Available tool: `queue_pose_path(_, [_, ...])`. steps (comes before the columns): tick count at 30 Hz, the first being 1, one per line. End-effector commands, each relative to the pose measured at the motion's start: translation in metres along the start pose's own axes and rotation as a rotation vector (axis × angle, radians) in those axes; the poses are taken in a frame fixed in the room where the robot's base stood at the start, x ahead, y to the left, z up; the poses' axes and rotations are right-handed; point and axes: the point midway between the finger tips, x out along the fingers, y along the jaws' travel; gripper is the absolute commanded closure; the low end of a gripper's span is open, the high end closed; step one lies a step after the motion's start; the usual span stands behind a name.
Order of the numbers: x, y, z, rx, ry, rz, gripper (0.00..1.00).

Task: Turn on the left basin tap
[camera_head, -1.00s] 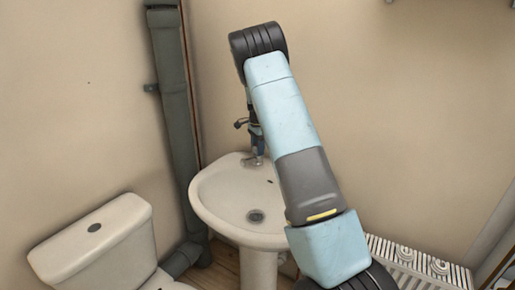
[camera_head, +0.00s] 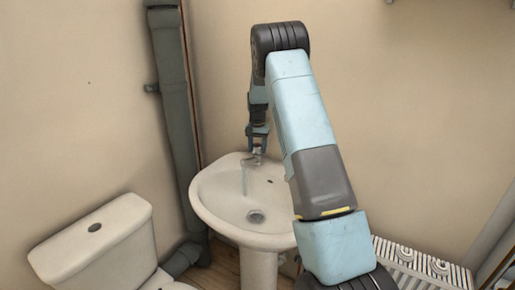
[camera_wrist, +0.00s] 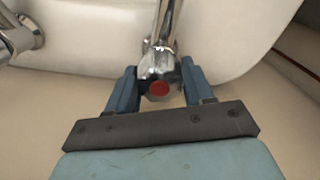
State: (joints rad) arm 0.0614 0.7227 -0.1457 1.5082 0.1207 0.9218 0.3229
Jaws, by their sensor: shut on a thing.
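The white basin (camera_head: 215,205) stands against the wall in the head view. My gripper (camera_head: 258,146) is at the tap ledge at its back, pointing down. In the wrist view my gripper (camera_wrist: 160,88) has its two blue fingers on either side of a chrome tap head with a red dot (camera_wrist: 159,88), shut on it. The tap's spout (camera_wrist: 164,22) reaches over the basin. A thin pale streak (camera_head: 244,178), looking like running water, drops into the basin in the head view. A second chrome tap (camera_wrist: 18,38) is at the left edge of the wrist view, apart from my fingers.
A toilet (camera_head: 100,240) stands left of the basin. A grey vertical pipe (camera_head: 172,100) runs up the corner behind it. A white radiator (camera_head: 425,265) is low on the right. The wall right of my arm is mostly bare.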

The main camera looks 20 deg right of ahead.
Motion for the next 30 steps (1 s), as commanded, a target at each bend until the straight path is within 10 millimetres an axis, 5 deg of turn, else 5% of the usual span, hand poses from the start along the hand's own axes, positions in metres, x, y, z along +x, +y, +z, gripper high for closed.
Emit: queue_pose_path(30, [-0.0043,-0.0028,-0.0032,-0.921,0.015,0.0,0.79])
